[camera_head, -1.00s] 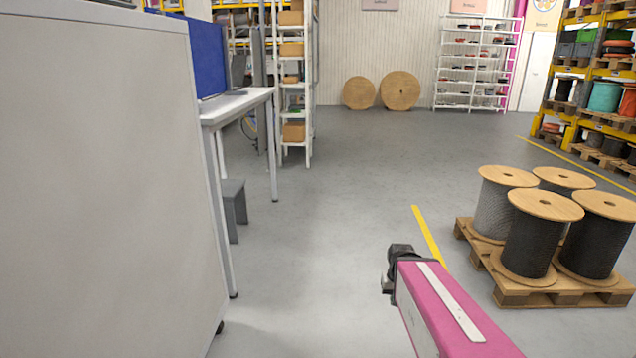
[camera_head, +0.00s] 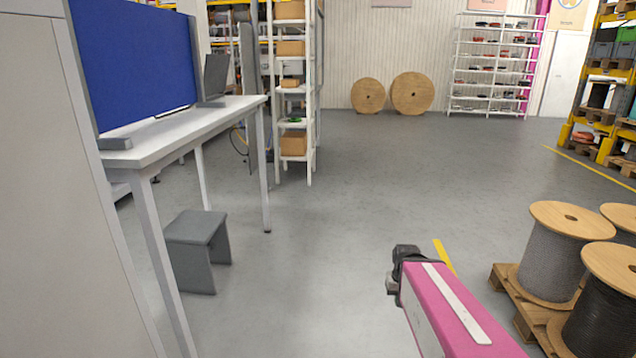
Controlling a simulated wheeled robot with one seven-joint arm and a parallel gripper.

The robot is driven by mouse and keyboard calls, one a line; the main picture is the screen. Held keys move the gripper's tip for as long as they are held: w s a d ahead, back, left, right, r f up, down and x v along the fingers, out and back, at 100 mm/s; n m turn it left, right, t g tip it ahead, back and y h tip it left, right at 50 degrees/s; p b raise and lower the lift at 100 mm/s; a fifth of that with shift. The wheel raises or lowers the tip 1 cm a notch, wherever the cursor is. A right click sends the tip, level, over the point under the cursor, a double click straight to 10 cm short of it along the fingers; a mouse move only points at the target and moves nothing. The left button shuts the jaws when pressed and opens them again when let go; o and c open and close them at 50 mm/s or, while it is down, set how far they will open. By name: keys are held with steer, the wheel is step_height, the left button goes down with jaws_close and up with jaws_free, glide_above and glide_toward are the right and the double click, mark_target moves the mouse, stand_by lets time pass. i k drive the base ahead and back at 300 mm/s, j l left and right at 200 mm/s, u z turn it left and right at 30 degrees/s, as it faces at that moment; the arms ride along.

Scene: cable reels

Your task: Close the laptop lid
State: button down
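A dark grey upright panel (camera_head: 215,77) stands at the far end of the white table (camera_head: 190,128) on the left; it looks like the raised lid of a laptop seen edge-on. Its base and keyboard are not clear at this distance. My gripper (camera_head: 394,283) is the dark end of my pink arm, low in the middle, over the floor and well apart from the table. Its fingers are too small and turned away to show whether they are open.
A grey cabinet (camera_head: 50,200) fills the left edge. A blue divider (camera_head: 135,65) stands along the table and a grey stool (camera_head: 195,245) stands beneath. Cable reels (camera_head: 552,268) sit on a pallet (camera_head: 512,300) at right. The middle floor is clear.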

mark_target(217, 66)
steer(key=i+l+u, duration=0.1)
steer(key=i+u, duration=0.3)
steer(key=i+l+u, duration=0.35)
steer(key=i, duration=0.25)
steer(key=i+l+u, duration=0.25)
steer(key=i+u, duration=0.15)
steer(key=i, duration=0.05)
